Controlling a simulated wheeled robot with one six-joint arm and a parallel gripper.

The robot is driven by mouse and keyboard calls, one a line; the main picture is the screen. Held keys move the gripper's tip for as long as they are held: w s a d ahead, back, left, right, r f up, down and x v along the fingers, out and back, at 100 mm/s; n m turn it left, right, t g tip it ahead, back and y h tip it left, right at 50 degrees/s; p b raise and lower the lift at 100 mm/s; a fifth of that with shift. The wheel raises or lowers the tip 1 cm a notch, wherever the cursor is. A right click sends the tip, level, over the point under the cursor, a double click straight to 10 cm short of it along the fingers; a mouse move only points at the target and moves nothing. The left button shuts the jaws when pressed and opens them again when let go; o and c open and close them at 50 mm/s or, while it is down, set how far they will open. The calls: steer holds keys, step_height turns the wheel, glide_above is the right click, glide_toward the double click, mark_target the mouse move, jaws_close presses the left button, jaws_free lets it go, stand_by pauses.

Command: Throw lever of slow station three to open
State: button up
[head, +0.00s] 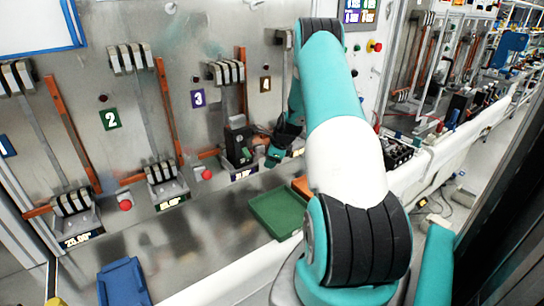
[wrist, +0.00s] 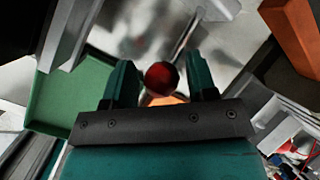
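Station three carries a purple "3" label (head: 198,98) on the grey panel in the head view, with a black breaker unit (head: 237,138) low on it. My gripper (head: 278,154) is just right of this unit. In the wrist view, a dark red ball knob (wrist: 162,78) on a thin metal rod (wrist: 186,36) lies between the two teal fingers of my gripper (wrist: 160,66). The fingers are open, with a narrow gap on each side of the knob. In the head view the knob and rod are hidden or too small to make out.
A green tray (head: 282,212) lies on the bench below station three; it also shows in the wrist view (wrist: 62,100). A blue bin (head: 123,283) is at lower left. Station two's green label (head: 110,118) and a red button (head: 206,174) are to the left.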

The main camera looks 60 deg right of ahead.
steer(key=shift+o, duration=0.5)
steer(key=shift+w+a+f, duration=0.1)
steer(key=shift+a, duration=0.1)
steer(key=shift+d, duration=0.25)
steer(key=shift+s+r+b, duration=0.3)
steer(key=shift+r, duration=0.25)
steer(key=b+v, duration=0.5)
steer(key=v, duration=1.1)
steer(key=shift+r, duration=0.15)
steer(key=shift+s, duration=0.1)
